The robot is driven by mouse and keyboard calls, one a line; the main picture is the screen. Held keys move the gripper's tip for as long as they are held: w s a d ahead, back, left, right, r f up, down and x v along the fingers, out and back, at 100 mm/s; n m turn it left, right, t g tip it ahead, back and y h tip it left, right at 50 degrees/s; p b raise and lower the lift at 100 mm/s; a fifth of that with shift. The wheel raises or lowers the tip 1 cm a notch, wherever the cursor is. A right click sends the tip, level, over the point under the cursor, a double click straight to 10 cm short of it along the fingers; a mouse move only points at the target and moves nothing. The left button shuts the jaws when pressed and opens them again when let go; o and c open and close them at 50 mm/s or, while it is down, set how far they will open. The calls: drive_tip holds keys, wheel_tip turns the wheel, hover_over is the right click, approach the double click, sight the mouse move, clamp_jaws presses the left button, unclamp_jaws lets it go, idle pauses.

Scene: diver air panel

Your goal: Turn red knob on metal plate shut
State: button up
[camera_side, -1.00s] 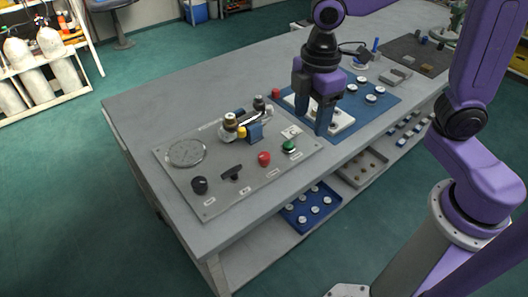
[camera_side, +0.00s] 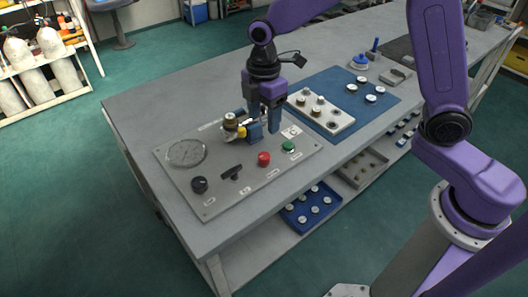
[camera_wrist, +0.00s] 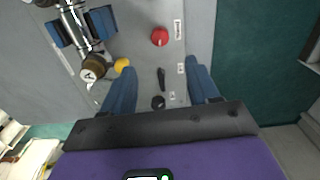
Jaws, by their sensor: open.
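The red knob (camera_side: 264,159) sits on the metal plate (camera_side: 218,199), between a black T-shaped handle (camera_side: 232,173) and a green knob (camera_side: 288,147). My gripper (camera_side: 263,127) is above the plate, behind the red knob in the side view, fingers pointing down and apart. In the wrist view my gripper (camera_wrist: 163,76) is open and empty. There the red knob (camera_wrist: 160,36) lies beyond the fingertips, roughly centred between them, with no contact visible. The knob's label is too small to read in the side view.
A valve assembly with brown-topped knobs (camera_side: 231,121) and a yellow part stands close beside my fingers. A black knob (camera_side: 199,184) and a round gauge (camera_side: 186,153) are at the plate's left. A blue mat (camera_side: 385,108) with several white-topped pieces lies to the right.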

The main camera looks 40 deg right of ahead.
sight(264, 156)
wheel_tip(264, 156, down, 12)
drive_tip(key=shift+f, duration=0.15)
idle(0.3)
drive_tip(key=c, duration=1)
